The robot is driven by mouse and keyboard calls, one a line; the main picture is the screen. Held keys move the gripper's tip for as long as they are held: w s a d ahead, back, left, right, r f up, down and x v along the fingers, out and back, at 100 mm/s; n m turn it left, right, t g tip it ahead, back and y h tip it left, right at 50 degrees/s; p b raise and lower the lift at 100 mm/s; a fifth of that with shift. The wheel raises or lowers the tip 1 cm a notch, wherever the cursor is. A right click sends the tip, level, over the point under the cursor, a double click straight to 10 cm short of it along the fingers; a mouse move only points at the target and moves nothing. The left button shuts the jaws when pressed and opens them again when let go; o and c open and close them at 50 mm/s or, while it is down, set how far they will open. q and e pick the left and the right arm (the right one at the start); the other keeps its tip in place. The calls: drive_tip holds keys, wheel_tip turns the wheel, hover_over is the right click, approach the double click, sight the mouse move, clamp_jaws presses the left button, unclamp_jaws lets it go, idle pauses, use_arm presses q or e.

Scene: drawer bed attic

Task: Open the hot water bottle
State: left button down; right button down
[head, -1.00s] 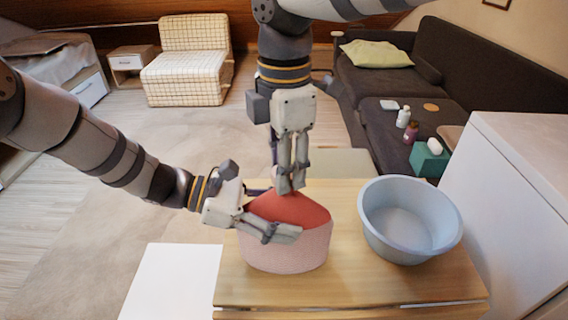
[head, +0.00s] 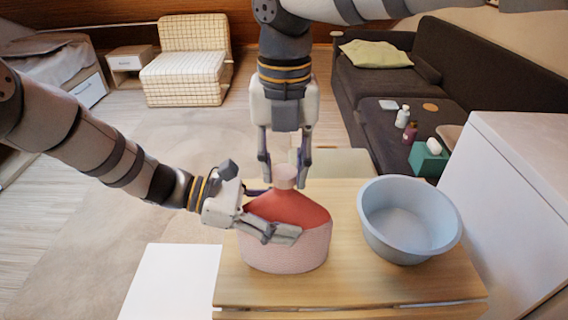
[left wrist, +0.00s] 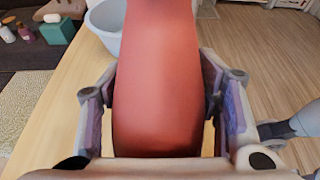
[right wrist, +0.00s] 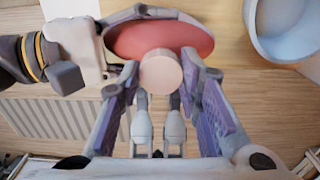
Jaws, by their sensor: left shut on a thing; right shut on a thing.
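The hot water bottle (head: 288,208) stands upright on the wooden table, with a red top and a pale pink fuzzy lower part. Its pale pink round cap (head: 285,174) sits at the top of the neck; whether it is loose cannot be told. My left gripper (head: 285,235) is shut on the bottle's body from the left, and its fingers flank the red body in the left wrist view (left wrist: 157,90). My right gripper (right wrist: 160,68) points down from above, shut on the cap, with one finger on each side.
A light blue basin (head: 408,215) stands on the wooden table (head: 350,285) close to the right of the bottle. A white cabinet (head: 515,175) borders the table on the right. The table's front is clear.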

sight(284, 171)
drive_tip(key=shift+r, duration=0.2)
drive_tip(key=shift+r, duration=0.9)
wheel_tip(284, 171, up, 4)
drive_tip(key=shift+r, duration=0.1)
use_arm(q)
drive_tip(key=shift+c, duration=2.3)
unclamp_jaws()
drive_tip(key=shift+a, duration=0.1)
